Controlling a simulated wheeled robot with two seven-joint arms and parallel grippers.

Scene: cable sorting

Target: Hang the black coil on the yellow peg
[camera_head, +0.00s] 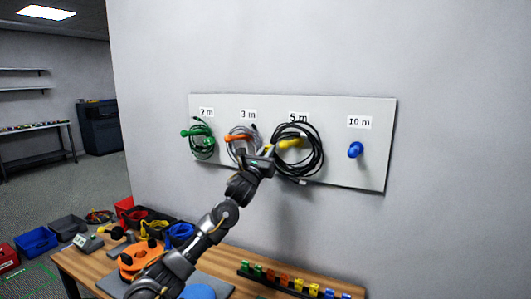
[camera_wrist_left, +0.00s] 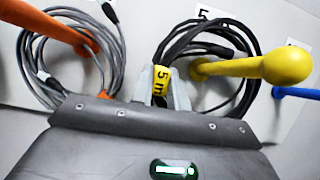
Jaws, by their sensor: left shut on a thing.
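The black coil (camera_head: 322,152) is at the board under the "5 m" label. My left gripper (camera_head: 266,154) is shut on its left side, at the yellow "5 m" tag (camera_wrist_left: 161,80). The yellow peg (camera_head: 291,143) shows inside the coil's ring. In the left wrist view the yellow peg (camera_wrist_left: 240,67) sticks out through the loop, and the black coil (camera_wrist_left: 252,92) passes behind its shaft, close to the board. I cannot tell whether the coil rests on the peg. My right gripper is not in view.
On the pale board (camera_head: 370,178), a green coil (camera_head: 203,143) hangs on the green peg and a grey coil (camera_head: 236,151) on the orange peg, close left of my gripper. The blue peg (camera_head: 355,150) is bare. A wooden bench (camera_head: 232,262) with bins and connectors stands below.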

